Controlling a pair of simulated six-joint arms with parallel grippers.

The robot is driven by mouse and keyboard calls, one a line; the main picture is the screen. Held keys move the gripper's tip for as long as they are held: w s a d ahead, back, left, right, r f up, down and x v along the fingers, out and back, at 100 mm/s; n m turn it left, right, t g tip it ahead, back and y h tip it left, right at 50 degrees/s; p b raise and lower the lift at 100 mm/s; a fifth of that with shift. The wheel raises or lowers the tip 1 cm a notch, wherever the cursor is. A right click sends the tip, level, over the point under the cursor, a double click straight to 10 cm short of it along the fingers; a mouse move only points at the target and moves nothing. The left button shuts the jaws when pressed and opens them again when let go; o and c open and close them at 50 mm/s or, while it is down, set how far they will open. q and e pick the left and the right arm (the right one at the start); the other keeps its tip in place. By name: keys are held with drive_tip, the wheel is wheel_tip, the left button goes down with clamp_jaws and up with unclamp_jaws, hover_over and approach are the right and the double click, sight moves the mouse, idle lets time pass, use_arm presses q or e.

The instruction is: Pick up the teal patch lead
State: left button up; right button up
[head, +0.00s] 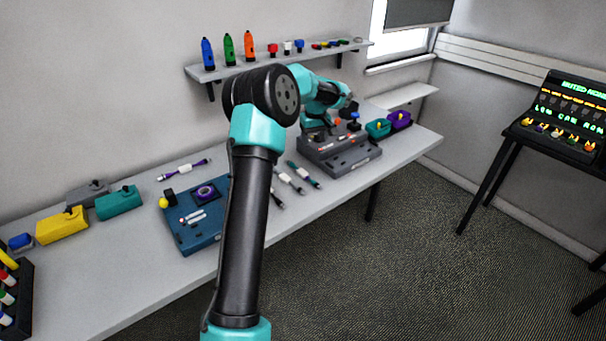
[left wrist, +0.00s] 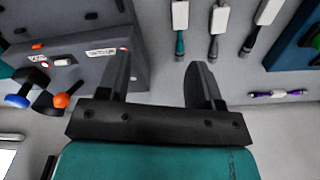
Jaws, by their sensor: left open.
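The teal patch lead (head: 303,174) lies on the grey bench, just left of the dark grey device box. It has a white sleeve and teal cable, and shows at the top of the left wrist view (left wrist: 180,42). My left gripper (left wrist: 159,62) is open, with nothing between its fingers. The lead appears beyond the fingers, nearer the right-hand one in that view, and apart from them. In the head view my left arm crosses the middle, and its fingers are hard to make out near the grey box. My right gripper is not in view.
Two other leads (head: 290,181) lie beside the teal one, and a purple lead (head: 185,169) lies further left. The dark grey box (head: 345,158) and a blue box (head: 190,236) flank the leads. Teal and purple bins (head: 400,119) stand beyond. A shelf (head: 290,61) hangs above.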

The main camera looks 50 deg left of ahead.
use_arm(q)
drive_tip(key=s+a+n, duration=0.1)
drive_tip(key=s+a+r+n, duration=0.2)
drive_tip(key=a, duration=0.1)
drive_tip(key=shift+a+r+n+h, duration=0.1)
drive_tip(key=shift+r+n+h, duration=0.2)
drive_tip(key=shift+h, duration=0.1)
drive_tip(key=shift+f, duration=0.2)
hover_over(302, 171)
drive_tip(key=f, duration=1.2)
drive_tip(key=shift+s+a, duration=0.1)
drive_tip(key=shift+a, duration=0.25)
drive_tip(key=shift+f, duration=0.1)
drive_tip(key=shift+d+f, duration=0.2)
drive_tip(key=shift+f, duration=1.05)
drive_tip(key=shift+d+f, duration=0.2)
drive_tip(key=shift+f, duration=1.05)
drive_tip(key=shift+c, duration=0.3)
